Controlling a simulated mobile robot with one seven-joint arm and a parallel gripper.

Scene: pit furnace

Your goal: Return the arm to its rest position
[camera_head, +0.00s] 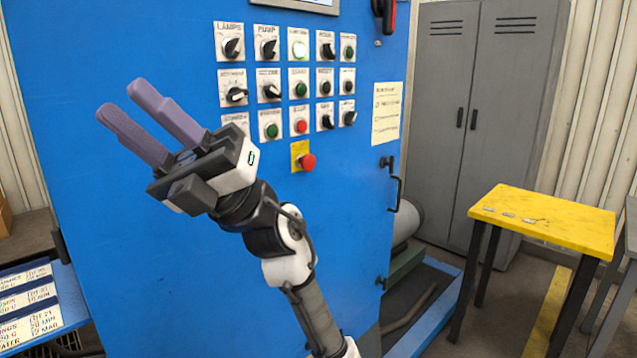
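My gripper (121,102) is raised in front of the blue control cabinet (130,260), left of its rows of switches. Its two purple fingers point up and to the left, apart with a narrow gap between them and nothing held. My arm (290,250) comes up from the bottom of the view, bent at the wrist, and covers part of the cabinet front. Whether the fingers touch the cabinet cannot be told.
The switch panel (284,75) and red emergency button (307,161) are close right of my gripper. A yellow table (560,222) with small flat pieces and a grey locker (490,90) stand right. A labelled blue surface (45,310) is lower left.

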